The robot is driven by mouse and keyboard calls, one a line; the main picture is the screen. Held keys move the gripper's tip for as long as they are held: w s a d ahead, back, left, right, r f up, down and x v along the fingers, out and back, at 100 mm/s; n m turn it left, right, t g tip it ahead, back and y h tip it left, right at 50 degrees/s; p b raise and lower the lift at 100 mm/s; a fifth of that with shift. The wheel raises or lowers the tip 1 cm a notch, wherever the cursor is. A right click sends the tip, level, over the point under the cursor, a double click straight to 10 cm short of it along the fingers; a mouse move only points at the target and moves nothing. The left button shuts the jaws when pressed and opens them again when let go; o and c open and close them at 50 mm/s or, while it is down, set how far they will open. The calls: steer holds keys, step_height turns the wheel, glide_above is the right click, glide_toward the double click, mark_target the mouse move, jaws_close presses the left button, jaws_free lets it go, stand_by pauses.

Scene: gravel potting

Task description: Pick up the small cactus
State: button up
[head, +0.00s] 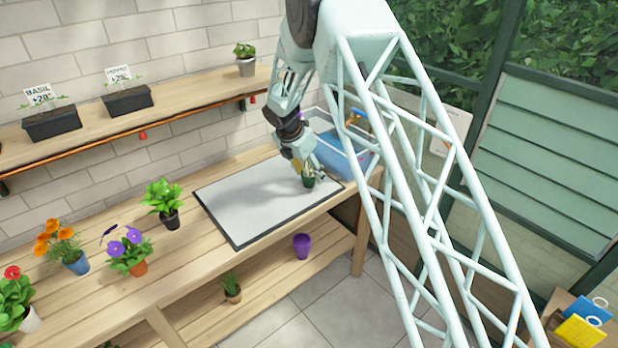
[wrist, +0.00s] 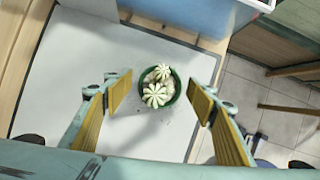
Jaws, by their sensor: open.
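The small cactus (wrist: 156,93) is pale green and ribbed and sits in a round dark green pot (wrist: 168,101) on the white mat (head: 240,200). In the wrist view it lies between my two yellow-padded fingers, a little beyond their tips, with space on both sides. In the head view the green pot (head: 308,182) stands near the mat's right end, just below my gripper (head: 306,172). My gripper (wrist: 160,105) is open and empty. The cactus top is mostly hidden by my gripper in the head view.
A clear bin with blue contents (head: 338,155) stands behind and right of the mat. Several potted flowers (head: 128,250) and a leafy plant (head: 163,198) stand to the left. A purple pot (head: 302,245) is on the lower shelf. The mat's left part is clear.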

stand_by(0.3)
steer(key=c, duration=1.1)
steer(key=shift+o, duration=0.2)
steer(key=shift+r, duration=0.2)
steer(key=shift+r+p, duration=0.5)
steer(key=shift+r, duration=1.25)
steer(key=s+a+r, duration=0.1)
steer(key=s+a, duration=0.3)
steer(key=s, duration=1.1)
steer(key=shift+s+a+p, duration=0.15)
steer(key=shift+s+p, duration=0.05)
steer(key=shift+p, duration=0.15)
steer(key=shift+r, duration=0.1)
